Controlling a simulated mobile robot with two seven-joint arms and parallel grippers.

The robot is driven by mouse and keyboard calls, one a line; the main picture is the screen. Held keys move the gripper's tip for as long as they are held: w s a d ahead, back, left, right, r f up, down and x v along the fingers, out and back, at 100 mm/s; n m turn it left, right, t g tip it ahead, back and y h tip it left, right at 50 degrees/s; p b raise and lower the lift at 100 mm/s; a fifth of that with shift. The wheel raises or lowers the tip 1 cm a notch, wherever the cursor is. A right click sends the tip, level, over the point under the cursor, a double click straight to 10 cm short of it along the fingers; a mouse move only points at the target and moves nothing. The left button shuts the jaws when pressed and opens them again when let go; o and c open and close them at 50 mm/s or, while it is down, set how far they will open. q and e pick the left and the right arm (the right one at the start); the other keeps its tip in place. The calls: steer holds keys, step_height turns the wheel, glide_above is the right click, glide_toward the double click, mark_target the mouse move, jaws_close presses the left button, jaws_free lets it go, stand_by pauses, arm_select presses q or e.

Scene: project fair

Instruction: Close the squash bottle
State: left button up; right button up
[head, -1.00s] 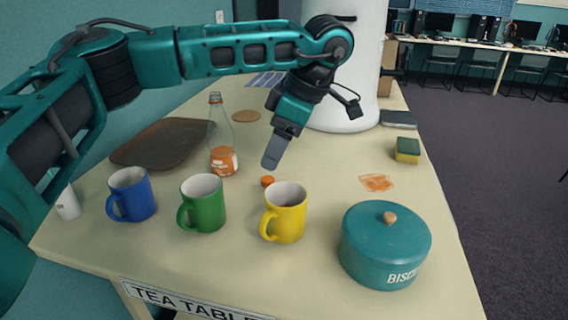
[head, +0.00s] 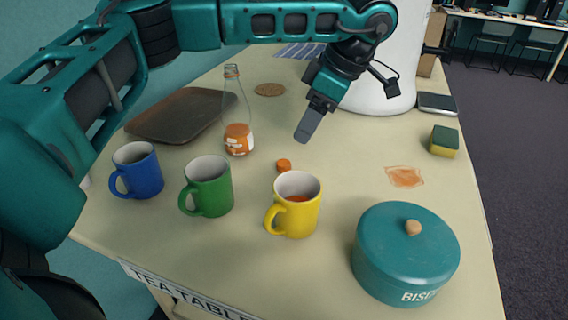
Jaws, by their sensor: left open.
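The squash bottle (head: 237,139) stands upright on the tea table, clear glass with some orange liquid at the bottom and an uncapped-looking neck. A small orange cap (head: 284,165) lies on the table behind the yellow mug, to the right of the bottle. My left gripper (head: 307,128) is above the table, up and to the right of the cap, apart from it and from the bottle. It is open and seen edge-on, so one finger hides the other. My right gripper is out of view.
Blue (head: 138,171), green (head: 208,187) and yellow (head: 294,206) mugs stand along the front; the yellow one holds orange liquid. A biscuit tin (head: 405,255) is front right. A brown tray (head: 180,115), cork coaster (head: 269,89), sponge (head: 444,141) and orange spill (head: 405,176) lie around.

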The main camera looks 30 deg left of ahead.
arm_select(q)
glide_toward(285, 163)
steer(key=x, duration=0.3)
steer(key=shift+s+d, duration=0.2)
steer(key=shift+w+a+x, duration=0.1)
steer(key=shift+x, duration=1.2)
steer(key=shift+w+a+x, duration=0.1)
steer(key=shift+a+x, duration=0.05)
steer(key=shift+x, duration=1.15)
steer(key=c, duration=1.1)
steer(key=shift+r, duration=0.1)
step_height(285, 163, up, 20)
steer(key=p, duration=0.2)
